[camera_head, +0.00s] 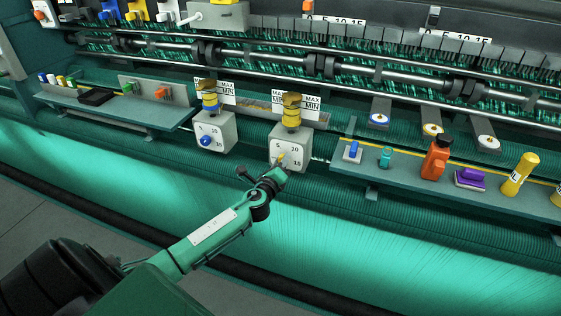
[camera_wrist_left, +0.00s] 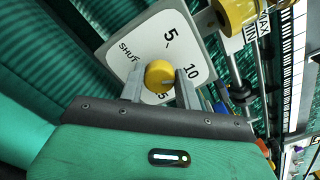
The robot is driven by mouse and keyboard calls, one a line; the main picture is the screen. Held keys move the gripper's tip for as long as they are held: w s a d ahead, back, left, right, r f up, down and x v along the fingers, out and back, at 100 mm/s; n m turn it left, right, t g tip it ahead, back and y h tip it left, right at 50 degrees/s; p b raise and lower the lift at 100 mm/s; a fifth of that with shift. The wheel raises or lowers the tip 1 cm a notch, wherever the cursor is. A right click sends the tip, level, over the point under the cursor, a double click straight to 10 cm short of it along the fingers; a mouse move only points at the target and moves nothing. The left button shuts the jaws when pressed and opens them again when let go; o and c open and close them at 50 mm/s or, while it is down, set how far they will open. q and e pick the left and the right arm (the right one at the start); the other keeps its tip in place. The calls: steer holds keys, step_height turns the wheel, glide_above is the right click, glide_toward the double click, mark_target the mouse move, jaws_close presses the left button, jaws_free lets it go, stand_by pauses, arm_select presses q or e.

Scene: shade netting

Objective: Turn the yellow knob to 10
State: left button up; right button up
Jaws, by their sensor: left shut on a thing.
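The yellow knob (camera_head: 281,157) sits on the front of a white-grey dial box (camera_head: 302,163), right of a similar box with a blue knob (camera_head: 205,141). In the left wrist view the yellow knob (camera_wrist_left: 159,75) shows between my two fingers, on a tilted dial plate (camera_wrist_left: 186,52) marked SHUT, 5, 10 and 15. My left gripper (camera_head: 278,170) is shut on the yellow knob, one finger on each side. The knob's pointer cannot be made out, so its setting is unclear. The fingers partly cover the dial's lower marks. My right gripper is not in view.
A yellow-banded cup with MAX/MIN labels (camera_head: 291,110) stands on the dial box. A shelf (camera_head: 400,180) to the right holds an orange bottle (camera_head: 435,158), a purple block (camera_head: 471,178) and a yellow cylinder (camera_head: 519,174). Green netting spreads below.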

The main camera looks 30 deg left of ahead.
arm_select(q)
steer(key=shift+m+p, duration=0.3)
steer(key=shift+m, duration=0.8)
steer(key=shift+d, duration=0.1)
steer(key=shift+f, duration=0.1)
steer(key=o, duration=1)
steer(key=shift+c, duration=0.2)
steer(key=b+v, duration=0.4)
steer(key=v, duration=0.9)
steer(key=shift+s, duration=0.45)
